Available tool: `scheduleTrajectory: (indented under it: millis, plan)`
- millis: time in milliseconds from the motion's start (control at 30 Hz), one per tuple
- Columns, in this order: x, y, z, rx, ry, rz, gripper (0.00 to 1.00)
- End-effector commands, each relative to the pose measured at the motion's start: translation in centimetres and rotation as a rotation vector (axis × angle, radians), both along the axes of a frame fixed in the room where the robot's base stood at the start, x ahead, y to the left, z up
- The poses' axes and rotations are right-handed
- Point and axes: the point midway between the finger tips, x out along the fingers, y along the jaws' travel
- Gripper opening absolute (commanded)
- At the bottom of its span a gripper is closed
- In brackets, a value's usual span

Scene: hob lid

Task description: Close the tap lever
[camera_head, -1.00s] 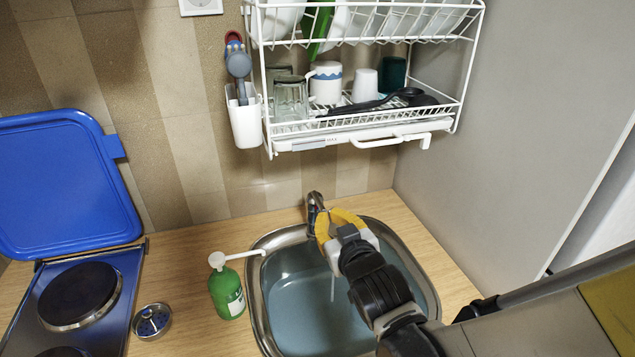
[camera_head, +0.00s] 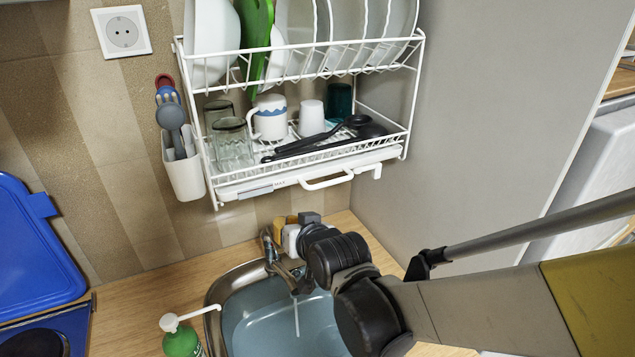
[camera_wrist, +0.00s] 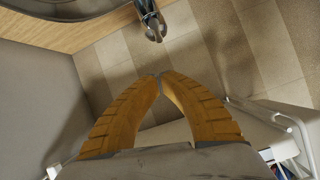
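The chrome tap (camera_head: 283,264) stands at the back of the sink (camera_head: 216,290), and a thin stream of water (camera_head: 297,318) falls from its spout. My gripper (camera_head: 285,222) is by the wall, just behind and right of the tap in the head view; my own wrist partly hides it. In the wrist view the yellow fingers of my gripper (camera_wrist: 158,76) curve together, tips meeting, with nothing between them. The tap (camera_wrist: 152,20) shows beyond the tips at the top, apart from them. The lever's exact position is hard to make out.
A white dish rack (camera_head: 310,170) with plates, cups and glasses hangs above the sink, close over my gripper. A green soap bottle (camera_head: 182,342) stands left of the sink. A blue hob lid (camera_head: 35,250) is raised at the left. A grey panel (camera_head: 460,130) bounds the right side.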

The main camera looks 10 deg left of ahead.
Motion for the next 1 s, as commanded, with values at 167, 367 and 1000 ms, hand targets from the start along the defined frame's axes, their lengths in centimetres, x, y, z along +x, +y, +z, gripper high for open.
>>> scheduleTrajectory:
  millis: [167, 367, 1000]
  plan:
    - [2.9, 1.8, -1.9, 0.000, 0.000, 0.000, 0.00]
    - [1.7, 1.9, -4.6, 0.000, 0.000, 0.001, 0.00]
    - [1.1, 1.8, -6.4, -0.002, -0.002, 0.000, 0.00]
